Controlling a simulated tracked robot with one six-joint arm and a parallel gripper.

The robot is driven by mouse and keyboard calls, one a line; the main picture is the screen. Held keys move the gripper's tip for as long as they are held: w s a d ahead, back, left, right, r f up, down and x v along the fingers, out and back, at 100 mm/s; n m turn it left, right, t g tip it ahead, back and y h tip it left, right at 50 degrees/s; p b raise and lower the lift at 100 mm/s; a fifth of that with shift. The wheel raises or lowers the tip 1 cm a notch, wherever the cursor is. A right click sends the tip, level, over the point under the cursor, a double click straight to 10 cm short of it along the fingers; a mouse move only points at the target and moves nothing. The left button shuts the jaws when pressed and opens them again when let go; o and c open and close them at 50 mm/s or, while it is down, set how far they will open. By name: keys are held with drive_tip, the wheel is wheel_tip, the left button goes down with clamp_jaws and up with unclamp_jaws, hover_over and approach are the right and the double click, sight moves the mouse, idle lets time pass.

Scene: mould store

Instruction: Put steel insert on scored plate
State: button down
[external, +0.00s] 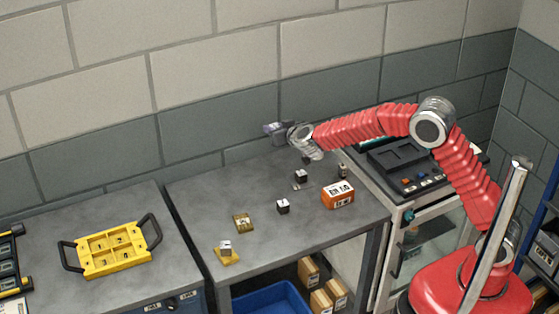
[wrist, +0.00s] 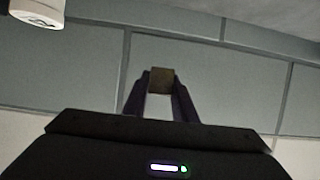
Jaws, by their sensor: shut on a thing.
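My gripper (external: 272,128) is raised above the back of the middle bench, near the wall. In the wrist view its two dark fingers (wrist: 160,88) are shut on a small brownish block (wrist: 161,80); I cannot tell whether it is the steel insert. A small brass-coloured plate with dark marks (external: 243,223) lies on the bench, left of centre. Another yellowish plate (external: 232,260) lies near the front left corner with a small grey-topped cube (external: 225,246) on it. I cannot tell which plate is the scored one. My gripper is well above and behind both.
An orange box (external: 338,195) and a small dark object (external: 342,170) are to the right. A yellow handled tray (external: 112,249) lies on the left bench. A blue bin (external: 270,298) is below. The wall is close behind.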

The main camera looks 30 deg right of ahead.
wheel_tip(320, 180, up, 10)
drive_tip(key=shift+f, duration=0.15)
drive_tip(key=s+a+f+n+g+y, duration=0.1)
drive_tip(key=s+a+n+g+y, duration=0.1)
drive_tip(key=a+n+y, duration=0.5)
drive_tip(key=n+g+y, duration=0.6)
drive_tip(key=n+g, duration=0.5)
drive_tip(key=g, duration=0.1)
hover_over(243, 221)
wheel_tip(243, 221, down, 10)
drive_tip(key=shift+f, duration=0.2)
drive_tip(key=shift+f, duration=3.15)
